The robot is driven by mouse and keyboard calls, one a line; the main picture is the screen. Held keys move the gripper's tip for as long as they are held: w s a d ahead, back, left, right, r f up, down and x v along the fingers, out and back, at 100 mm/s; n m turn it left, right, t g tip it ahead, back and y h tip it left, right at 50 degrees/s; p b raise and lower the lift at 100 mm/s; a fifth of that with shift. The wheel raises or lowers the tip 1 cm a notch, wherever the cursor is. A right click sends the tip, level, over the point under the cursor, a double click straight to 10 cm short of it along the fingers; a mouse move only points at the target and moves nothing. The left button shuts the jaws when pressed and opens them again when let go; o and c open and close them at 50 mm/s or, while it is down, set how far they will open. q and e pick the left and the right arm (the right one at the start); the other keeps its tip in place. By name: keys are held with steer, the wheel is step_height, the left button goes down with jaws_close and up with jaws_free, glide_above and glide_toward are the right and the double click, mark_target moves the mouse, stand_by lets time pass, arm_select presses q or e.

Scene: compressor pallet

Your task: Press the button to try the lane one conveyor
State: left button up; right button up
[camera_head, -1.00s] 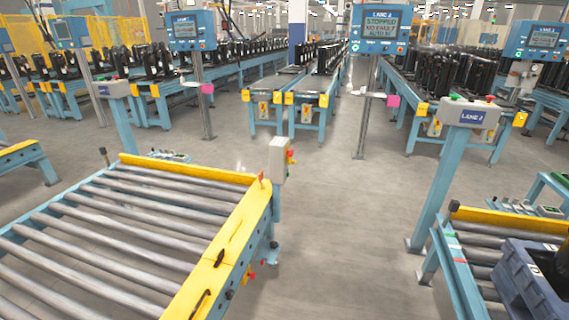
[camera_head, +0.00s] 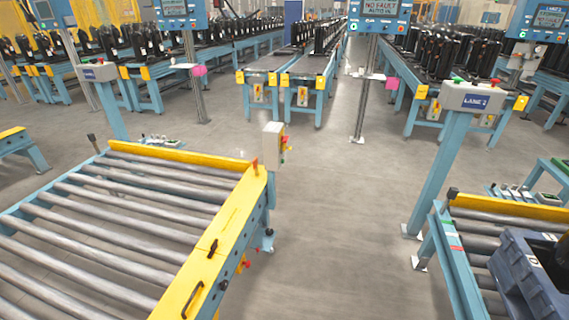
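A grey control box labelled LANE 2 (camera_head: 473,97) stands on a blue post at the right, with a green button (camera_head: 457,80) and a red button (camera_head: 495,82) on top. Another grey control box (camera_head: 97,73) stands on a post at the upper left; its label is too small to read surely. A roller conveyor (camera_head: 215,262) with yellow rails fills the lower left. A grey box (camera_head: 272,146) with a red and a yellow part is fixed at its far right corner. Neither gripper is in view.
A second roller conveyor (camera_head: 510,211) at the lower right bears a blue-grey crate (camera_head: 530,290). Bare floor (camera_head: 335,230) lies between the two conveyors. Blue lanes with black units stand behind. A blue screen (camera_head: 380,12) on a pole reads NO FAULT, AUTO.

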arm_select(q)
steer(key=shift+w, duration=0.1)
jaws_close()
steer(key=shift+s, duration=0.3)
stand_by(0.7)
